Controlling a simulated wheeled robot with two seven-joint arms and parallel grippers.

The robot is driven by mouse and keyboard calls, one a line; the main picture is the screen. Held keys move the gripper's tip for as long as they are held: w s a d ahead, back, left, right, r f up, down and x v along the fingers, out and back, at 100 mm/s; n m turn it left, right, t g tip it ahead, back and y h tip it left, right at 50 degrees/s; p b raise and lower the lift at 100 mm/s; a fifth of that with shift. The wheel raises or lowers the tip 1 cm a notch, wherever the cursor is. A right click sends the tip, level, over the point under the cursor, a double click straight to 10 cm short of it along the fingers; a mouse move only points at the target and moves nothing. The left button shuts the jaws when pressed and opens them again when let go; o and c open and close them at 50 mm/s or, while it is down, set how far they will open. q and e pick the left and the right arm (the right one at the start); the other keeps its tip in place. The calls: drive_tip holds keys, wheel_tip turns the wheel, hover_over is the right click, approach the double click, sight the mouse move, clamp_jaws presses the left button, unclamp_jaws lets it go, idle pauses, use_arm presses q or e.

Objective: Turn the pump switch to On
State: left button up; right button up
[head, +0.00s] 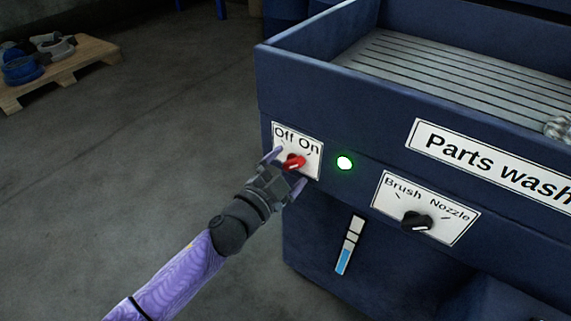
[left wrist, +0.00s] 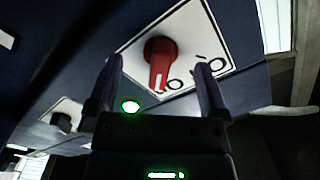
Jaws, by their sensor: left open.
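The pump switch is a red knob (head: 296,160) on a white Off/On plate (head: 314,164) at the left of the blue parts washer's front. In the head view its handle slants up to the right, toward On. In the left wrist view the red knob (left wrist: 158,58) shows a white mark at its end, beside the lettering. My left gripper (head: 286,171) is open, its fingers on either side of the knob. In the left wrist view my left gripper (left wrist: 158,88) frames the knob; contact cannot be told. My right gripper is not in view.
A green lamp (head: 345,162) glows right of the switch. A black Brush/Nozzle knob (head: 417,221) and a blue level gauge (head: 349,245) are farther right and below. A wooden pallet (head: 70,68) with parts lies back left. The floor between is clear.

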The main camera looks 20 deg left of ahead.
use_arm(q)
drive_tip(key=p+v, duration=0.2)
drive_tip(key=v, duration=0.5)
drive_tip(key=shift+s, duration=0.1)
